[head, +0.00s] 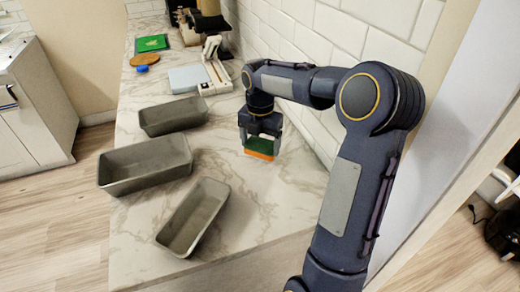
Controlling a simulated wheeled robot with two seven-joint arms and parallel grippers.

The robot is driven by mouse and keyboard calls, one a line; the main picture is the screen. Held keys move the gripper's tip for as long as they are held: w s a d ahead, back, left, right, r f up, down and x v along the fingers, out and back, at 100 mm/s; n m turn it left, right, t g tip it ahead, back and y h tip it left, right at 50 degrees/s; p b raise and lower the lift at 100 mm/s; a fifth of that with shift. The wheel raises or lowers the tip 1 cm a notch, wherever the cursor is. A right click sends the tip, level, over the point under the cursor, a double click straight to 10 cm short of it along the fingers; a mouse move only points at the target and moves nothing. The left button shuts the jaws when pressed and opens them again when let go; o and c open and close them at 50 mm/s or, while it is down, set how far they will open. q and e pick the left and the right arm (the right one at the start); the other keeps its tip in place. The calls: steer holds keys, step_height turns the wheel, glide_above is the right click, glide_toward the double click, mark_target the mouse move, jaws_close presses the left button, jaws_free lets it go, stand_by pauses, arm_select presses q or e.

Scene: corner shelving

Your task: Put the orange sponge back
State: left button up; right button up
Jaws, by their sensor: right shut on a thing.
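The orange sponge (258,152) has a green top layer and an orange lower layer. My right gripper (260,138) is shut on it, with the fingers pointing down at its green side. The sponge is over the marble counter (255,205), to the right of the grey pans. I cannot tell whether its underside touches the counter. My left gripper is not in view.
Three grey loaf pans, a far one (172,116), a middle one (146,163) and a near one (193,216), stand on the counter's left side. A white kitchen scale (188,79), a white device (213,74) and a green board (151,43) are farther back. A tiled wall (300,40) borders the right. Bare counter lies around the sponge.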

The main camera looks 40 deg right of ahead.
mark_target(260, 144)
steer(key=shift+w+d+f, duration=0.15)
steer(key=shift+f, duration=0.85)
steer(key=shift+w+d+f, duration=0.1)
steer(key=shift+w+f, duration=0.05)
steer(key=shift+f, duration=0.85)
steer(key=shift+f, duration=0.1)
steer(key=o, duration=0.8)
steer(key=shift+o, duration=0.2)
